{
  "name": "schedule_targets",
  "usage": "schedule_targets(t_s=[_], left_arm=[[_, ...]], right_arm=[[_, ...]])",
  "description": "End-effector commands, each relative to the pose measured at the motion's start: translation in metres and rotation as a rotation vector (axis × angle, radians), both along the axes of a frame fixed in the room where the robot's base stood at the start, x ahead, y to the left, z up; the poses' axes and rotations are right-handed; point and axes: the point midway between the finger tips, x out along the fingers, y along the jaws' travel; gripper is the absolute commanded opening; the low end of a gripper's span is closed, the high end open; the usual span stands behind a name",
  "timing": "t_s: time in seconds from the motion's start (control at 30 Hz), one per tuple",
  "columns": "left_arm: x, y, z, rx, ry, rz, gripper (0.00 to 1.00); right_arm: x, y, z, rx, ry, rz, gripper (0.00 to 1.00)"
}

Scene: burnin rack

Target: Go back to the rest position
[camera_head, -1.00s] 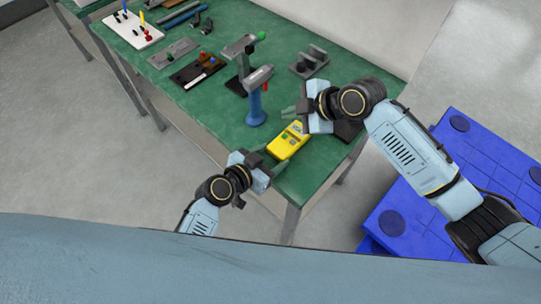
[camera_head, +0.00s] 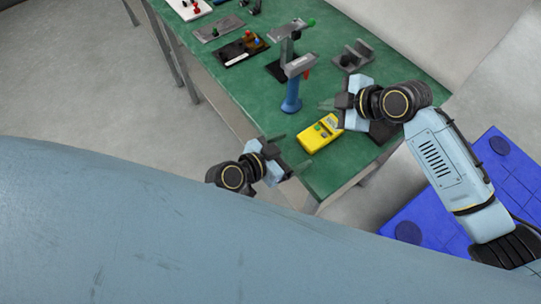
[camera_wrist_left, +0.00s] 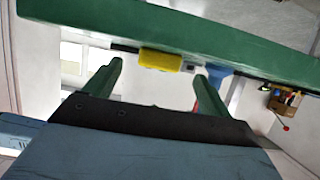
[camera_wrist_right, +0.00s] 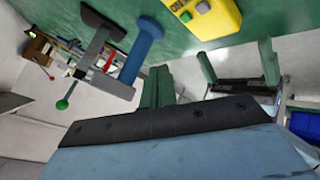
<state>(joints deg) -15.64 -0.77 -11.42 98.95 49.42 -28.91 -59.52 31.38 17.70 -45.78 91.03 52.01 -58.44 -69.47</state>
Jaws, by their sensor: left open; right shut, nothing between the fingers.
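My left gripper (camera_head: 290,152) is open and empty, just off the near left edge of the green table (camera_head: 225,75). Its two separate fingers also show in the left wrist view (camera_wrist_left: 160,80). My right gripper (camera_head: 328,105) is shut and empty above the table's near end. Its fingers are together in the right wrist view (camera_wrist_right: 158,85). A yellow device (camera_head: 320,133) lies on the table between the two grippers, apart from both. It also shows in the right wrist view (camera_wrist_right: 210,18).
A blue-handled tool (camera_head: 292,95) stands upright left of my right gripper. A grey bracket (camera_head: 353,57) sits behind that gripper. Dark fixtures and other parts lie farther back. A blue platform (camera_head: 475,200) stands on the floor at right. Floor is open at left.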

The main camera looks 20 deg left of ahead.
Motion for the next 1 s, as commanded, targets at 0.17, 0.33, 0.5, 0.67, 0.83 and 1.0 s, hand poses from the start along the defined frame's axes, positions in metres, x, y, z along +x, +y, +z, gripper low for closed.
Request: schedule_targets(t_s=[0.17,0.33,0.5,0.67,0.83,1.0], left_arm=[[-0.030,0.022,0.013,0.005,0.001,-0.002,0.83],[-0.050,0.036,0.025,0.003,0.001,-0.001,0.83],[-0.060,0.044,0.031,0.001,0.000,0.000,0.83],[-0.062,0.045,0.032,-0.001,0.001,0.000,0.83],[-0.062,0.044,0.032,0.001,0.005,-0.003,0.83],[-0.073,0.041,0.034,0.027,0.077,-0.041,0.83]], right_arm=[[0.000,0.000,0.000,0.000,0.000,0.000,0.00],[0.000,0.000,0.000,0.000,0.000,0.000,0.00],[0.000,0.000,0.000,0.000,0.000,0.000,0.00],[0.000,0.000,0.000,0.000,0.000,0.000,0.00],[-0.003,0.000,-0.001,0.004,0.009,-0.007,0.00],[-0.035,-0.001,-0.013,0.034,0.105,-0.104,0.00]])
